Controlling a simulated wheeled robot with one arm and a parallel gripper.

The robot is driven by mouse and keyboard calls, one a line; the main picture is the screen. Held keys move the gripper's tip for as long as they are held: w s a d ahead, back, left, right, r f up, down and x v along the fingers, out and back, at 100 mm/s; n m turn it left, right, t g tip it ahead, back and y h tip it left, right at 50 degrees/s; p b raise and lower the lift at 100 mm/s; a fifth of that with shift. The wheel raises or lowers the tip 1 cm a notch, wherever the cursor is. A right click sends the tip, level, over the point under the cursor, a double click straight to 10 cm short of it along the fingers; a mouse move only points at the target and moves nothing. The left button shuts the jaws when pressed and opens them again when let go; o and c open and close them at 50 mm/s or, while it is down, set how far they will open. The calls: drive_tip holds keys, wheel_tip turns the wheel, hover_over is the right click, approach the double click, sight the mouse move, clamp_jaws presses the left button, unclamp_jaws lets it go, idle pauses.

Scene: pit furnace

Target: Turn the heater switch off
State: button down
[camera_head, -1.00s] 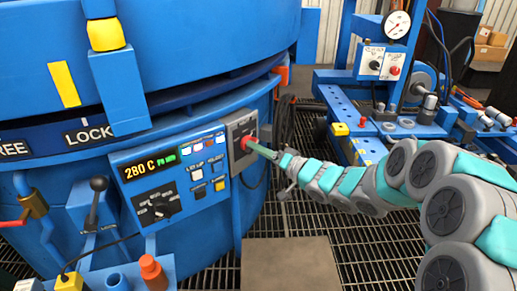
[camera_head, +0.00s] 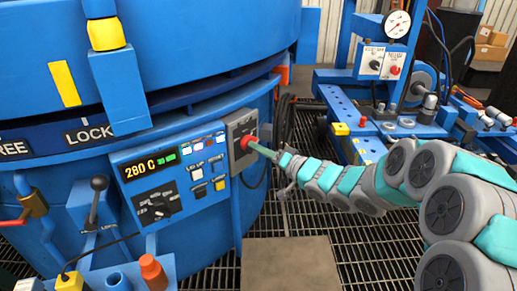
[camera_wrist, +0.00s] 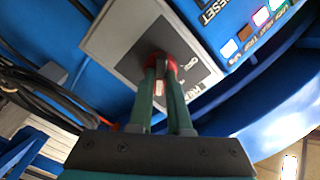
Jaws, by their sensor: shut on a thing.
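The heater switch (camera_wrist: 171,66) is a red knob on a grey plate (camera_wrist: 117,36) with lettering, seen close up in the wrist view. In the head view the red switch (camera_head: 246,143) sits on its grey plate at the right end of the furnace's control panel. My gripper (camera_wrist: 164,75) has its two green fingers shut on the red switch; the fingers hide part of it. In the head view my gripper (camera_head: 254,147) reaches the switch from the right. The switch's exact angle is hard to read.
Left of the switch, the control panel (camera_head: 125,192) shows 280 C, with small buttons and a black dial (camera_head: 158,210). A black lever (camera_head: 97,190) stands further left. A blue machine bench (camera_head: 360,120) stands behind my arm. Black cables (camera_wrist: 40,85) hang beside the plate.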

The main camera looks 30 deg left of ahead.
drive_tip(key=shift+n, duration=0.3)
drive_tip(key=shift+n+b, duration=5.55)
drive_tip(key=shift+n, duration=4.05)
drive_tip(key=c, duration=0.9)
unclamp_jaws()
drive_tip(key=shift+o, duration=0.2)
drive_tip(key=v, duration=0.8)
